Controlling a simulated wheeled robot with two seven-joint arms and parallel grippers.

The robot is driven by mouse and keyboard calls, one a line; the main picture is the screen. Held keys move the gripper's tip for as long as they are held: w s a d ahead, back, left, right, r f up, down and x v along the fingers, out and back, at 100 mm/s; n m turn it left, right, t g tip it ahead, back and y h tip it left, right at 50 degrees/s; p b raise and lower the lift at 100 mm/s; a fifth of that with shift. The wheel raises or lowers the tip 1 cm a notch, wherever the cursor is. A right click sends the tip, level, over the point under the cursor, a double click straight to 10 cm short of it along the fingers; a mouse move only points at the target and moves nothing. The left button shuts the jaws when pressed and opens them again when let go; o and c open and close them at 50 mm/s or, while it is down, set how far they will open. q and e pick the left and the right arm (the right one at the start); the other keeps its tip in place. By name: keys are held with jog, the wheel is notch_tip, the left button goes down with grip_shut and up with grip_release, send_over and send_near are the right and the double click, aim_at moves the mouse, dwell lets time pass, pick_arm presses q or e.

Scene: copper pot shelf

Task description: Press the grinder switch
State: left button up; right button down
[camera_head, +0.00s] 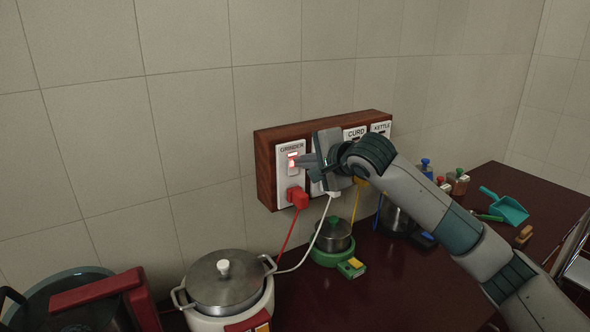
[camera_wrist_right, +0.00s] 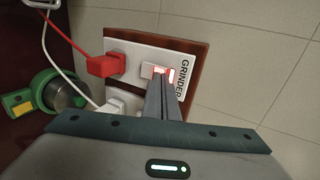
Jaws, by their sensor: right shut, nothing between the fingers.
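The grinder switch (camera_head: 293,164) sits on a white plate labelled GRINDER at the left end of a wooden switch board (camera_head: 265,172) on the wall. It glows red, and it also shows in the right wrist view (camera_wrist_right: 171,76). My right gripper (camera_head: 299,161) is shut and empty. Its fingertips (camera_wrist_right: 161,77) are at the switch and cover part of it; I cannot tell whether they touch it. A red plug (camera_head: 297,198) is in the socket below the switch, with a red cord hanging down. My left gripper is not in view.
A teal dustpan (camera_head: 508,208) lies on the dark counter at right.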

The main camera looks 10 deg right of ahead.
jog(key=shift+w+a+f, duration=0.15)
jog(key=shift+w, duration=0.15)
dwell(0.5)
jog(key=shift+r+b+v, duration=0.2)
jog(key=shift+b+v, duration=0.1)
jog(key=shift+v, duration=1.15)
jog(key=shift+r+b+v, duration=0.2)
jog(key=shift+b+v, duration=0.1)
jog(key=shift+v, duration=1.15)
jog(key=shift+w, duration=0.1)
